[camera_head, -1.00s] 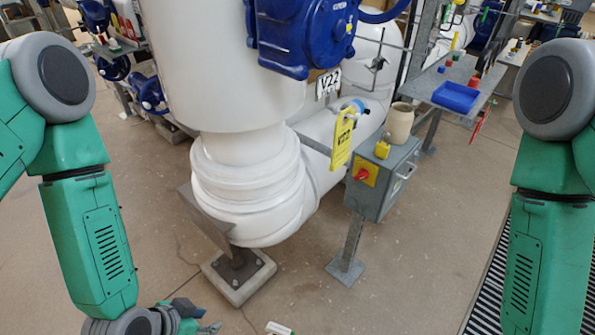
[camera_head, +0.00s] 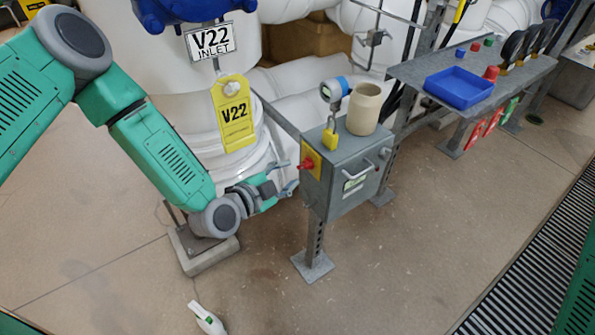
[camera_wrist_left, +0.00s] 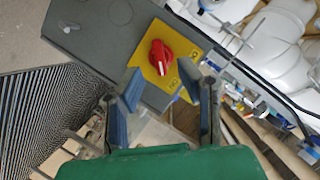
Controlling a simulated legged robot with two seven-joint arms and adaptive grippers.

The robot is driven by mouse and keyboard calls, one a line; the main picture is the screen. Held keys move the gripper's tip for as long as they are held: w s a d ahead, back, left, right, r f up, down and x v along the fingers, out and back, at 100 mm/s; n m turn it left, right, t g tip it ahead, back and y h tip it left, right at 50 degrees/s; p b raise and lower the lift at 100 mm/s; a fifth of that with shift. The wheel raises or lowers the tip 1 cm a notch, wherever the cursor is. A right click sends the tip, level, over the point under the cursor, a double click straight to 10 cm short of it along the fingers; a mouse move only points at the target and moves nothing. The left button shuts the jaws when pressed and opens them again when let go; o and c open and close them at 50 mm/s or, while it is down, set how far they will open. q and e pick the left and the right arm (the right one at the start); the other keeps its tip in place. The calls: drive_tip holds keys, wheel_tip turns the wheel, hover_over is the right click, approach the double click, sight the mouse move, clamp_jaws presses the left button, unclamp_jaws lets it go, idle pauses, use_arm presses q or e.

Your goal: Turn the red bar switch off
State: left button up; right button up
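The red bar switch (camera_head: 307,163) sits on a yellow plate (camera_head: 312,158) on the left face of a grey box (camera_head: 345,180) on a post. In the left wrist view the red switch (camera_wrist_left: 160,57) is close ahead, with a white mark on its bar. My left gripper (camera_head: 284,180) is just left of the switch in the head view. In the left wrist view its two blue-lined fingers (camera_wrist_left: 165,95) are spread apart and empty, and the switch lies beyond their tips. No contact shows. My right gripper is not in view.
A yellow padlock (camera_head: 330,138), a gauge (camera_head: 334,90) and a beige pot (camera_head: 364,108) are on or above the box top. A yellow V22 tag (camera_head: 233,112) hangs beside my left arm. A blue tray (camera_head: 460,88) is on the shelf. A white-green item (camera_head: 207,319) is on the floor.

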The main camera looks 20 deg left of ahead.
sight(301, 168)
use_arm(q)
drive_tip(key=x, duration=0.3)
drive_tip(key=b+x, duration=0.1)
drive_tip(key=shift+w+a+f, duration=0.2)
drive_tip(key=shift+w+a, duration=0.05)
drive_tip(key=shift+a, duration=0.05)
drive_tip(key=shift+d+r, duration=0.1)
drive_tip(key=shift+d, duration=0.3)
drive_tip(key=c, duration=0.7)
drive_tip(key=shift+d+r, duration=0.1)
drive_tip(key=shift+d, duration=0.4)
clamp_jaws()
drive_tip(key=shift+a, duration=0.35)
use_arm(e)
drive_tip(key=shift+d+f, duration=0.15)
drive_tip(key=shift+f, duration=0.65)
